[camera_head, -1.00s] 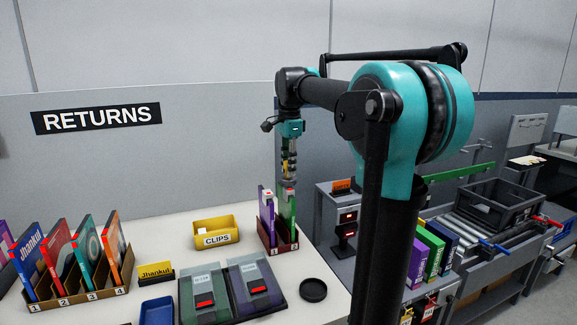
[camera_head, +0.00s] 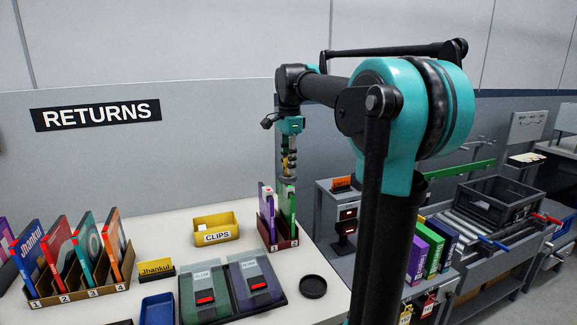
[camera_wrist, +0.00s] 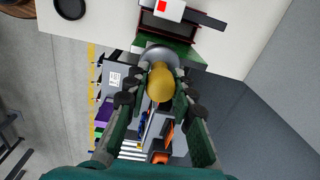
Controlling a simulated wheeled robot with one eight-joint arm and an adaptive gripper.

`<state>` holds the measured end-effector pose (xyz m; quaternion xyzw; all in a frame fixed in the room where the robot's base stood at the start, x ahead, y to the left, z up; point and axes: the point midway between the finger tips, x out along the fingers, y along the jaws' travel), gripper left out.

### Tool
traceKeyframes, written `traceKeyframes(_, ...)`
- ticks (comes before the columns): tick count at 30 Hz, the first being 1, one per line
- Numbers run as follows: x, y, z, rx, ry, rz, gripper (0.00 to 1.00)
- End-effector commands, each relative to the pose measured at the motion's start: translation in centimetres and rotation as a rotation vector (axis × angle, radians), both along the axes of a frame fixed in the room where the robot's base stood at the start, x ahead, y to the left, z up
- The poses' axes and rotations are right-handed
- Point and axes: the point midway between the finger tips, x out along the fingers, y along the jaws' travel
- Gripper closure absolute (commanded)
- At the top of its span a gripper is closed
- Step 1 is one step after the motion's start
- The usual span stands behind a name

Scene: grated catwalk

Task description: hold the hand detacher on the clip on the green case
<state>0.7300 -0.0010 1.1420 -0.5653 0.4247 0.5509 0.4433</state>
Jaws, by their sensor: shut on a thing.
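My gripper (camera_head: 289,163) points down above the dark red rack (camera_head: 273,242) at the table's right end. Its fingers (camera_wrist: 153,98) are shut on the hand detacher, whose yellow handle (camera_wrist: 161,84) and grey round end (camera_wrist: 158,54) show in the wrist view. The green case (camera_head: 288,219) stands upright in the rack, beside a purple case (camera_head: 266,218).
A yellow CLIPS bin (camera_head: 216,230) stands left of the rack. Two dark trays with cases (camera_head: 232,287) and a round black dish (camera_head: 312,287) lie in front. A numbered rack of cases (camera_head: 80,290) is at the left. A grey wall is behind.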

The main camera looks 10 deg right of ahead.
Motion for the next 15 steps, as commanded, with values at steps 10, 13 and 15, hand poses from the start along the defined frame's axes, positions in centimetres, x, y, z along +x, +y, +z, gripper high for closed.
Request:
traceKeyframes(10,0.0,0.0,2.3,0.0,0.0,0.0,1.0)
traceKeyframes(13,0.0,0.0,2.9,0.0,0.0,0.0,1.0)
traceKeyframes(15,0.0,0.0,3.3,0.0,0.0,0.0,1.0)
